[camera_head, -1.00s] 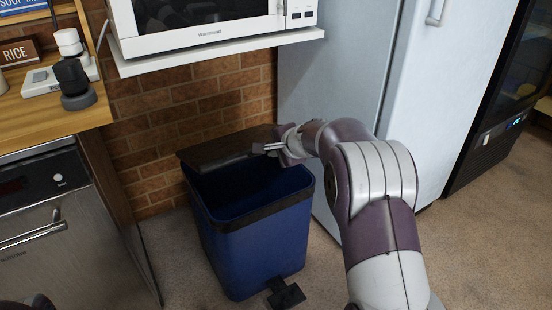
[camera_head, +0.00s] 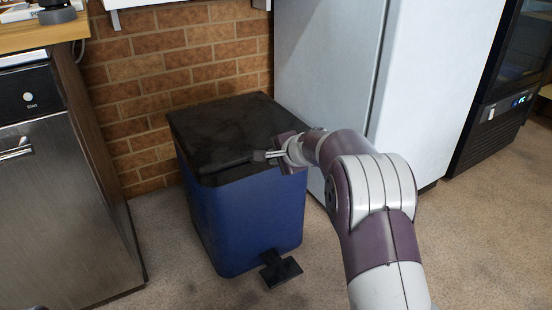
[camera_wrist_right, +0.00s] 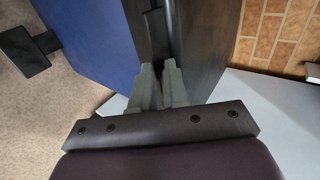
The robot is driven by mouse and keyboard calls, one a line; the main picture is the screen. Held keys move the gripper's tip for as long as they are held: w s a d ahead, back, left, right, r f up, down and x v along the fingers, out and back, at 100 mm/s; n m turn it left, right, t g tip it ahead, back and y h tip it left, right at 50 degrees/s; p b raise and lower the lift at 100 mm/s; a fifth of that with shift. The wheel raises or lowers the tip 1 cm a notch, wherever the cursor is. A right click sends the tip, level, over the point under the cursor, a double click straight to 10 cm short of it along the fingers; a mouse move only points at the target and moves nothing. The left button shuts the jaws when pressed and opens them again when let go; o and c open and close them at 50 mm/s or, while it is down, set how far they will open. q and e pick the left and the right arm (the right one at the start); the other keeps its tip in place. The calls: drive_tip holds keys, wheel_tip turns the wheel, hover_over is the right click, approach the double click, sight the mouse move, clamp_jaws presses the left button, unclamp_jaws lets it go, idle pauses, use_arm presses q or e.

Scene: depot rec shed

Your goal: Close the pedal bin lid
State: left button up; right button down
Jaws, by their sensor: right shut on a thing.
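The pedal bin (camera_head: 245,215) is blue with a black rim and a black foot pedal (camera_head: 280,271) at its front. Its black lid (camera_head: 215,122) lies down over the opening, close to level; I cannot tell if it is fully seated. My right gripper (camera_head: 264,155) is at the lid's front right part. In the right wrist view, the gripper (camera_wrist_right: 159,72) is shut on a thin dark edge of the lid (camera_wrist_right: 195,40), with the blue bin body (camera_wrist_right: 95,35) beside it. My left gripper is not in view.
A steel dishwasher-like appliance (camera_head: 65,200) stands left of the bin. A pale fridge (camera_head: 330,80) stands close on the right, behind my right arm. A brick wall (camera_head: 150,65) is behind. The carpet in front is clear.

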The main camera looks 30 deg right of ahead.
drive_tip(key=shift+s+a+f, duration=0.1)
drive_tip(key=shift+s+f, duration=0.1)
drive_tip(key=shift+f, duration=0.45)
drive_tip(key=shift+s+f, duration=0.15)
drive_tip(key=shift+f, duration=0.45)
drive_tip(key=c, duration=1.6)
unclamp_jaws()
drive_tip(key=shift+o, duration=0.2)
drive_tip(key=w+r+p+v, duration=0.1)
drive_tip(key=p+v, duration=0.3)
drive_tip(key=v, duration=0.9)
drive_tip(key=shift+s+r+p, duration=0.15)
drive_tip(key=shift+r+p, duration=0.15)
drive_tip(key=shift+p, duration=0.1)
